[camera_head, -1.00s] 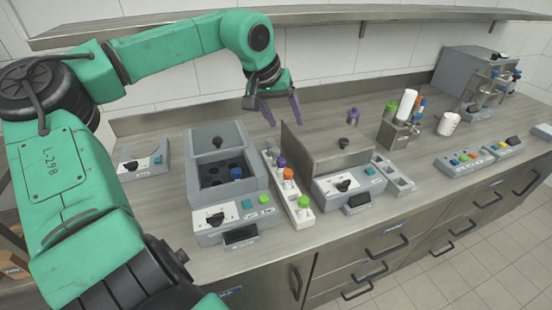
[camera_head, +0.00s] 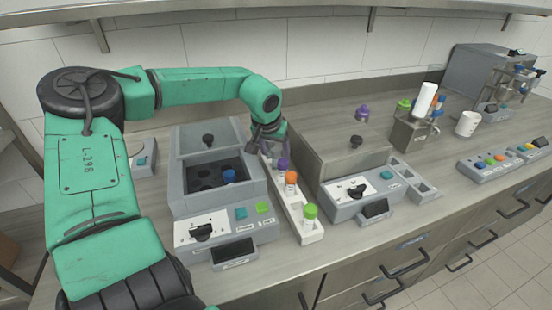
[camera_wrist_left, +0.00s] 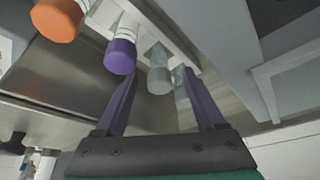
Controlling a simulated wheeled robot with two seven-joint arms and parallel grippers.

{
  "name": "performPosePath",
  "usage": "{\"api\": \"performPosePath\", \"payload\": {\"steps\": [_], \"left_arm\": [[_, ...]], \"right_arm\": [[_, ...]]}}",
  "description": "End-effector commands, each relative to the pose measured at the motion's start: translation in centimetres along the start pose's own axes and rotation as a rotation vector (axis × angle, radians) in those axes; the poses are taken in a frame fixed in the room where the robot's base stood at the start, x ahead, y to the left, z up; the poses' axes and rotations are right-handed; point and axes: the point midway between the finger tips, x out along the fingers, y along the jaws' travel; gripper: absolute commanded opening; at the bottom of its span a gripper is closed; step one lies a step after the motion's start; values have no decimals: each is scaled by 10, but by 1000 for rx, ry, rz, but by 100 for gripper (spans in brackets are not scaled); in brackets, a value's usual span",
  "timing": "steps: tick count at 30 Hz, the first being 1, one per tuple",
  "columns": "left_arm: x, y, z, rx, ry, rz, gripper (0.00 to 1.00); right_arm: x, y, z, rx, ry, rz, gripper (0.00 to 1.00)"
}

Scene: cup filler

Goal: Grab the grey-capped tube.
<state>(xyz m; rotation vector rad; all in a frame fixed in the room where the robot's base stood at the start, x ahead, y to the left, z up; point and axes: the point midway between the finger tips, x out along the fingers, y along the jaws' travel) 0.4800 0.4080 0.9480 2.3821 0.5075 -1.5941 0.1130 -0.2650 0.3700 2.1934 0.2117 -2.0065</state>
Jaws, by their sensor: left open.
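The white tube rack (camera_head: 311,234) stands between two grey machines. The grey-capped tube (camera_wrist_left: 160,78) shows in the left wrist view in the rack's row, beside the purple-capped tube (camera_wrist_left: 120,56). My left gripper (camera_wrist_left: 160,80) is open, with one purple finger on each side of the grey cap; I cannot tell whether either touches it. In the head view my left gripper (camera_head: 267,150) is low at the rack's far end, and the grey cap is not distinguishable there. A pale, blurred shape shows beside the grey cap in the wrist view. My right gripper is not in view.
An orange-capped tube (camera_head: 291,180) and a green-capped tube (camera_head: 310,214) stand in the rack's nearer part. The left machine (camera_head: 190,204) holds a blue-capped tube (camera_head: 229,176). The right machine (camera_head: 330,150) stands close beside the rack. The back counter holds a purple-topped item (camera_head: 362,113).

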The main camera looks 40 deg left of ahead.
Motion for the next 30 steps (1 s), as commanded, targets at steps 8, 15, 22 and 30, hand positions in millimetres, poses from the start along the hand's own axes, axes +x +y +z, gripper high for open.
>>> {"api": "performPosePath", "payload": {"steps": [8,15,22,30], "left_arm": [[18,0,-1,-1,2,1,72],[18,0,-1,-1,2,1,6],[18,0,-1,-1,2,1,0],[-16,1,-16,-2,7,1,0]], "right_arm": [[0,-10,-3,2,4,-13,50],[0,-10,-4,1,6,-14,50],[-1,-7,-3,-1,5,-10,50],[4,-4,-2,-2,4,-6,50]]}}
